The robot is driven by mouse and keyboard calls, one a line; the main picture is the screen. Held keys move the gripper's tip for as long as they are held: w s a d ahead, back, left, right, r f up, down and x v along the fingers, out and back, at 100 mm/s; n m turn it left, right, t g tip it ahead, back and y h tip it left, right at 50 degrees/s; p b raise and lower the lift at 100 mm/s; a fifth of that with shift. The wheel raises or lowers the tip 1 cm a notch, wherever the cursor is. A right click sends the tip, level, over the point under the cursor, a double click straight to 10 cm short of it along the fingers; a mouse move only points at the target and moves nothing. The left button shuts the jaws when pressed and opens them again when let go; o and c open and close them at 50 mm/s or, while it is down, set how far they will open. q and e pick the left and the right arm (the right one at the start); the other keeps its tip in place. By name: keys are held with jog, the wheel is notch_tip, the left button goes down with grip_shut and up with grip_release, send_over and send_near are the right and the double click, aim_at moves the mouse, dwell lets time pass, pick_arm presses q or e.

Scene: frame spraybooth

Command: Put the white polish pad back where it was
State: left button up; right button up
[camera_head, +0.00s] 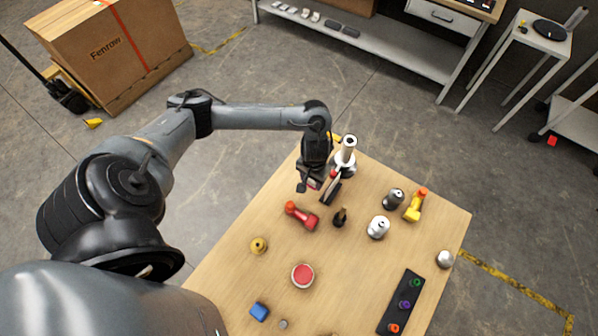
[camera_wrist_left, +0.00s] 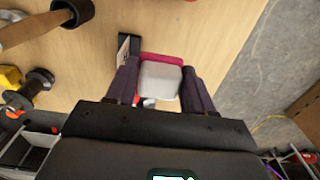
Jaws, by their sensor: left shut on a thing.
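My left gripper (camera_head: 311,185) reaches over the far left edge of the table (camera_head: 232,270), pointing down. In the left wrist view its two dark fingers (camera_wrist_left: 160,92) are shut on the white polish pad (camera_wrist_left: 161,82), a pale block with a pinkish-red edge. In the head view the pad is mostly hidden by the gripper, with only a little red and white showing. I cannot tell whether the pad touches the table. A small black holder (camera_wrist_left: 128,47) stands close beside the fingers. My right gripper is not in view.
A white-topped cylinder (camera_head: 347,146) stands just right of the gripper. A red tool (camera_head: 302,216) and a dark bottle-like piece (camera_head: 340,217) lie nearer. A silver piece (camera_head: 377,228) and a yellow tool (camera_head: 415,206) are farther right. Bare table surrounds the red round button (camera_head: 303,275).

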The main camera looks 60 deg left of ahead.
pick_arm(q)
jog(key=a+f+b, duration=0.1)
jog(key=a+f, duration=0.1)
jog(key=a, duration=0.1)
jog(key=a+f+b, duration=0.1)
jog(key=a+f, duration=0.1)
jog(key=a, duration=0.1)
jog(key=a+f+b, duration=0.1)
jog(key=a+f, duration=0.1)
jog(key=a, duration=0.2)
jog(key=shift+w, duration=0.3)
jog(key=shift+f+b, duration=0.3)
jog(key=shift+f, duration=1.75)
jog(key=shift+f, duration=0.15)
jog(key=o, duration=0.9)
jog(key=shift+o, duration=0.2)
notch_tip(320, 180, up, 12)
jog(key=p, duration=0.3)
jog(key=shift+r, duration=0.2)
jog(key=shift+s, duration=0.1)
